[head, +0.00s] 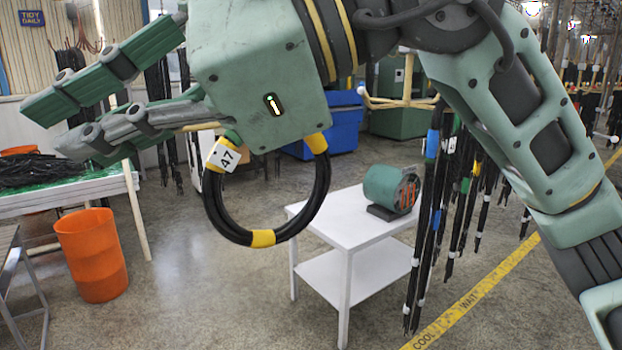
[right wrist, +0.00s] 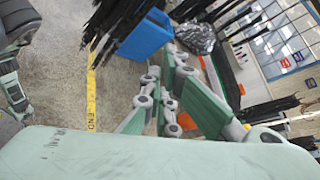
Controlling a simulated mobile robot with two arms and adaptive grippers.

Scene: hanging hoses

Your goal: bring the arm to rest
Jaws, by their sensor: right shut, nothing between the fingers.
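My right arm (head: 520,120) comes in from the upper right of the head view and reaches across the top. Its green right gripper (head: 50,127) points left, shut and empty, in the air in front of the table at the left. In the right wrist view the fingers of my right gripper (right wrist: 164,85) reach away from the green housing, with nothing between them. My left gripper is not in view.
A white side table (head: 340,225) holds a green motor-like unit (head: 390,188). Black hoses (head: 436,210) hang to its right. An orange bin (head: 92,254) stands left, near a table with dark hoses. A blue bin (head: 345,122) stands behind. Floor between is clear.

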